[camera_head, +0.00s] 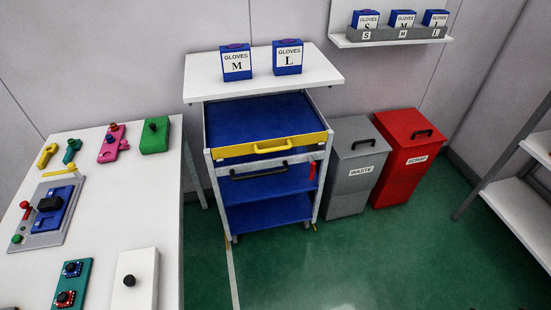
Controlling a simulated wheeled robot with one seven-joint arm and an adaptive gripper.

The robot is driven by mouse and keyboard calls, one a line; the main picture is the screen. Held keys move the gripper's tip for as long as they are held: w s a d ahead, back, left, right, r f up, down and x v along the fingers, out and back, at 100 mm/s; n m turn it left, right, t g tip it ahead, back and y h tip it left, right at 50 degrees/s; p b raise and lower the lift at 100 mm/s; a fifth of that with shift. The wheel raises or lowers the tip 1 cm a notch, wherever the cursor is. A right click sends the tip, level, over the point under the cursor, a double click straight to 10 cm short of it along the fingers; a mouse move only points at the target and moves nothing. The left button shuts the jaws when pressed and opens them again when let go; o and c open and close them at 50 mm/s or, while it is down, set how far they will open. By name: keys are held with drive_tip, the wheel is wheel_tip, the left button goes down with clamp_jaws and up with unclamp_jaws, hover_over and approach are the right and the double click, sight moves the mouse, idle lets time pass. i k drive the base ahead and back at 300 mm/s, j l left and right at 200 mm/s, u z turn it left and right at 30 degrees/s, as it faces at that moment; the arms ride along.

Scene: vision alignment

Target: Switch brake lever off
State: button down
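A blue cart with grey posts (209,165) stands against the back wall. A small red handle (312,171) shows at its right front post, below a yellow drawer front (240,150); it looks roughly upright. A grey fixture with a blue block (38,238) lies on the white table at left. A small red-tipped lever (24,206) shows at the fixture's left edge. No label shows which of these is the brake lever. My gripper is not in view.
The white table (110,220) at left holds several coloured parts. Glove boxes (237,65) stand on a white shelf above the cart. A grey waste bin (345,195) and red scrap bin (400,170) stand right of the cart. Green floor in front is clear; a rack (520,210) is at right.

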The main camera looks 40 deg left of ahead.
sight(313, 164)
drive_tip(key=i+j+u, duration=0.2)
drive_tip(key=i+u, duration=0.15)
drive_tip(key=i, duration=0.3)
drive_tip(key=i+u, duration=0.35)
drive_tip(key=i, duration=0.25)
drive_tip(key=i+l+u, duration=0.1)
drive_tip(key=i+u, duration=0.25)
drive_tip(key=i, duration=0.3)
